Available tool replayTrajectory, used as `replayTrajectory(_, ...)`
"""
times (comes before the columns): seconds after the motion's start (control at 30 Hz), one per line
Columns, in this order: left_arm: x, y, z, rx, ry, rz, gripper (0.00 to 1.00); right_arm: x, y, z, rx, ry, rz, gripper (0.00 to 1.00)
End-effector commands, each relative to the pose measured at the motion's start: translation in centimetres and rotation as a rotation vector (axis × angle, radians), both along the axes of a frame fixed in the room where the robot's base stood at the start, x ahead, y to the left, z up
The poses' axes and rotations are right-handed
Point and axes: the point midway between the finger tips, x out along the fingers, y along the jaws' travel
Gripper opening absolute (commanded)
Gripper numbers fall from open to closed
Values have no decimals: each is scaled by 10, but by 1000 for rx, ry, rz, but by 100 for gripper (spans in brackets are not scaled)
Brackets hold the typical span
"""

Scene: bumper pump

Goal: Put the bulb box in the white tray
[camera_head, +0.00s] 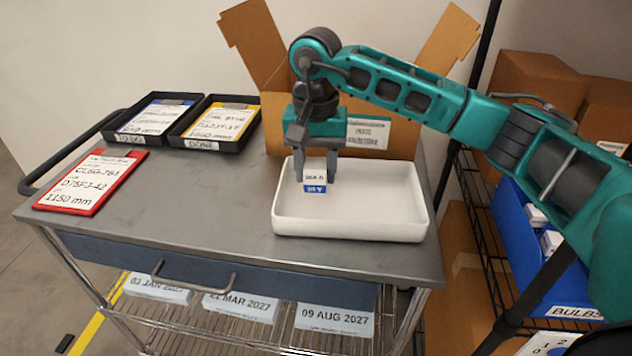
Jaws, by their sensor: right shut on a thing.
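The bulb box (315,184) is a small white box with a blue lower band. My right gripper (316,178) is shut on it, with one finger on each side, pointing down. The white tray (350,228) is a shallow rectangular tray on the right part of the grey cart top. The box shows in front of the left part of the tray's inside; I cannot tell whether it touches the tray floor. My left gripper is not in view.
An open cardboard box (277,128) stands behind the tray. Two black trays (183,150) with cards and a red-framed card (92,182) lie at left. A blue bin (528,245) of white boxes is on the right shelf. The cart top's front middle (210,215) is clear.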

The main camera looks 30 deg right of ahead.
Motion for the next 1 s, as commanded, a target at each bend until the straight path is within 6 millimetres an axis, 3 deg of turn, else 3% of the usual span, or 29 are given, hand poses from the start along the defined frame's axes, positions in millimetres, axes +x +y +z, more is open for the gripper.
replayTrajectory(0.2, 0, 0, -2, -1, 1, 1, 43, -1, 0, -32, -1, 3, 0, 15)
replayTrajectory(0.57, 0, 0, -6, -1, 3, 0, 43, 0, 0, -37, -1, 1, 0, 15)
replayTrajectory(0.6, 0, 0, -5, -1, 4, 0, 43, 0, 0, -37, 0, 0, 0, 46)
replayTrajectory(0.83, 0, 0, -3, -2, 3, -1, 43, 0, 0, -36, 0, 1, 0, 68)
replayTrajectory(1.0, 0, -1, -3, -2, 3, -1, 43, 0, 0, -36, 0, 1, 0, 70)
